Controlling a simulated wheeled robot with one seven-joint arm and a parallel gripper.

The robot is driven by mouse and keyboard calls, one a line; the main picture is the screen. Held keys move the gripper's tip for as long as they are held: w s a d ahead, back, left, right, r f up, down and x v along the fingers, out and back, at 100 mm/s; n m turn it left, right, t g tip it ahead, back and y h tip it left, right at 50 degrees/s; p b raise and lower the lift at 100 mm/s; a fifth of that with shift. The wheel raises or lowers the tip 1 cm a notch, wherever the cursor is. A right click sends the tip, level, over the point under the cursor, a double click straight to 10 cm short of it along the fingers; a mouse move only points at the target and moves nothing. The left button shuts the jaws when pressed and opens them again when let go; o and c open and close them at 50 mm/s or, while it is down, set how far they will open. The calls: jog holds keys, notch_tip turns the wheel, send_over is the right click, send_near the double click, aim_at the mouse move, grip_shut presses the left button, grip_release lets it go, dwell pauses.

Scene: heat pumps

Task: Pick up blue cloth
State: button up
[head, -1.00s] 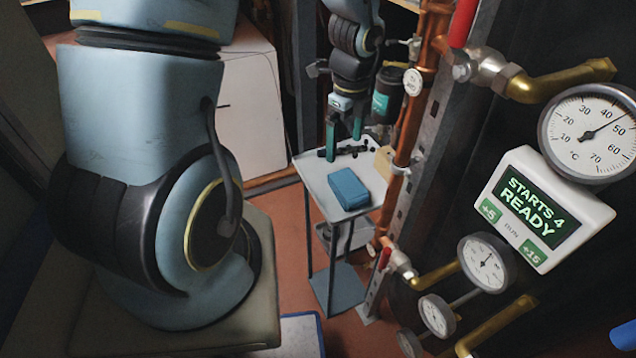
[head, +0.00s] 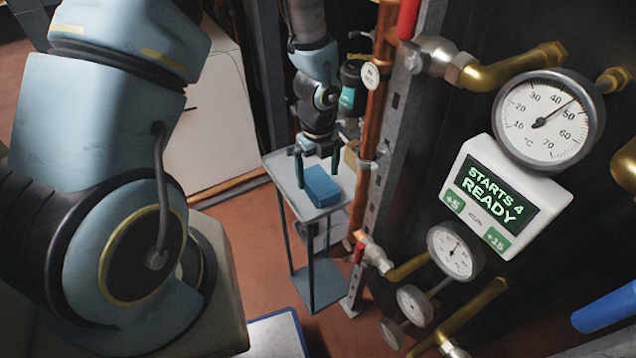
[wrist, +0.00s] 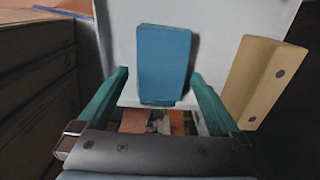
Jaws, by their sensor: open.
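The blue cloth (head: 322,187) is a folded block lying on the top of a small light-grey stand (head: 284,180). In the wrist view the blue cloth (wrist: 163,62) lies flat on the pale top, ahead of my gripper and roughly centred between its fingers. My gripper (head: 318,172) is over the stand, with its two green fingers apart on either side of the cloth's far end. In the wrist view my gripper (wrist: 160,78) is open and empty. Whether the fingertips touch the stand top cannot be told.
A tan block (wrist: 262,82) lies right of the cloth; it also shows in the head view (head: 350,154). A copper pipe (head: 374,120) and grey metal post stand close on the right. Gauges (head: 549,118) and a display (head: 504,196) are further right. A white panel (head: 208,120) stands left.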

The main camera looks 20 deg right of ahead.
aim_at(318, 181)
jog(key=shift+f+p, duration=0.3)
jog(key=shift+f, duration=1.25)
jog(key=shift+c, duration=0.2)
jog(key=c, duration=1.1)
jog(key=shift+r, duration=0.1)
notch_tip(318, 181, up, 10)
jog(key=shift+f+b, duration=0.1)
jog(key=shift+b, duration=0.6)
